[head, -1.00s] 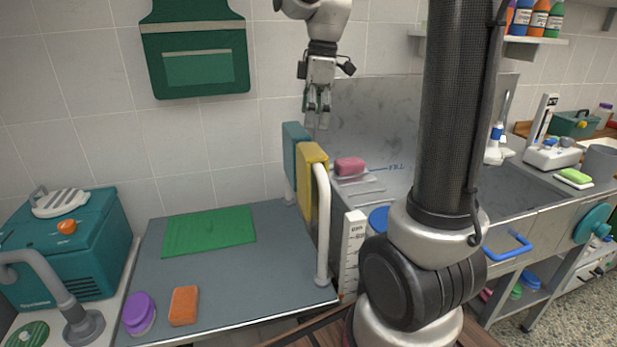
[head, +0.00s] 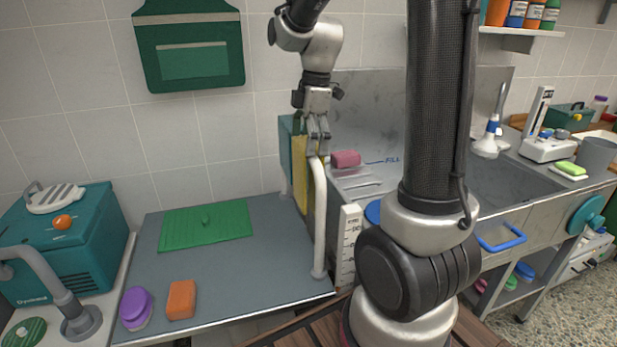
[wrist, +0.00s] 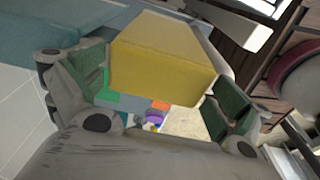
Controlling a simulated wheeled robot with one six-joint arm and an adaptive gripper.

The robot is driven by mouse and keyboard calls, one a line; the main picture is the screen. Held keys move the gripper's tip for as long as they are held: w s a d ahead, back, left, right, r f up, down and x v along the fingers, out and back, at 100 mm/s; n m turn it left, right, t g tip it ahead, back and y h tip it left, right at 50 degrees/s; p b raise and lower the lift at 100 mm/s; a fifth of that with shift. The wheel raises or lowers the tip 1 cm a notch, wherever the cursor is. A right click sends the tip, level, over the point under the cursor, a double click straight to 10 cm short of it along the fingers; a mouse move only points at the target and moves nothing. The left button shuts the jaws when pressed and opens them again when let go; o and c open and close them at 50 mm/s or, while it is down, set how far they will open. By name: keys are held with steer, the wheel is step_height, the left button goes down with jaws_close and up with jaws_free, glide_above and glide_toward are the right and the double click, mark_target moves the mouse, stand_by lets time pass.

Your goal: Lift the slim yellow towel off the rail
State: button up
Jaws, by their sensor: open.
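The slim yellow towel (head: 301,172) hangs over the white rail (head: 320,225) at the right edge of the grey table. My gripper (head: 318,148) points down over the rail, with its fingers at the towel's top. In the wrist view the yellow towel (wrist: 163,60) lies between my two green-padded fingers (wrist: 158,95). They stand apart, with a gap seen on the towel's right; I cannot tell whether the left finger touches it. The towel's lower part is partly hidden by the rail in the head view.
A teal towel (head: 285,160) hangs on the rail just beyond the yellow one. A pink block (head: 346,159) sits on the counter to the right.

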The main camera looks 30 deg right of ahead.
steer(key=shift+c, duration=0.2)
steer(key=c, duration=0.9)
steer(key=shift+r, duration=0.1)
steer(key=shift+c, duration=0.2)
